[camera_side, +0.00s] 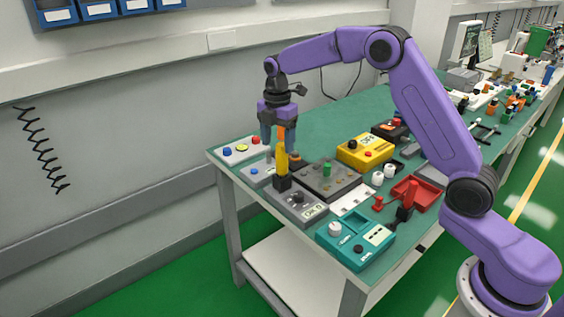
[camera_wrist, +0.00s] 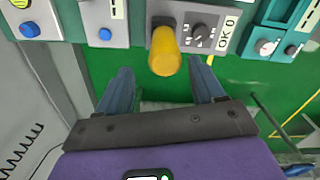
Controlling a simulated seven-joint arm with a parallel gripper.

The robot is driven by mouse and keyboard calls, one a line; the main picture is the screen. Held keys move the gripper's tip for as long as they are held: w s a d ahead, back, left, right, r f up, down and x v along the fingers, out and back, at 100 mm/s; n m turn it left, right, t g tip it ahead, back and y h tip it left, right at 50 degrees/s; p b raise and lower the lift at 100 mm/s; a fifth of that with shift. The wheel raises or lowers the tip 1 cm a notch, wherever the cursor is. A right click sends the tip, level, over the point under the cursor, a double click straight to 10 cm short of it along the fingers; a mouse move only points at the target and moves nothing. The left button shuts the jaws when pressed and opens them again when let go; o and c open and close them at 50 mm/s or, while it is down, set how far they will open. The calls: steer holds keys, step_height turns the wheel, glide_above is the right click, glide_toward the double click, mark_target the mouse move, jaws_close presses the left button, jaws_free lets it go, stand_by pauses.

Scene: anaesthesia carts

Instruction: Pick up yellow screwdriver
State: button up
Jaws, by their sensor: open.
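The yellow screwdriver (camera_side: 281,162) stands upright in a small black holder (camera_side: 283,184) on a grey box near the bench's left end. Only its handle shows; its lower part is hidden in the holder. In the wrist view the yellow handle (camera_wrist: 164,52) points toward the camera, between the fingertips and slightly beyond them. My gripper (camera_side: 279,146) is open above it, fingers pointing down on either side of the handle's upper end. In the wrist view my gripper (camera_wrist: 161,68) shows a gap on both sides of the handle.
The wall runs behind the bench.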

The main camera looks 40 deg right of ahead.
mark_target(282, 157)
steer(key=f, duration=0.3)
steer(key=d+f, duration=0.1)
steer(key=f, duration=0.1)
steer(key=shift+s, duration=0.3)
steer(key=shift+f, duration=0.5)
steer(key=c, duration=1.1)
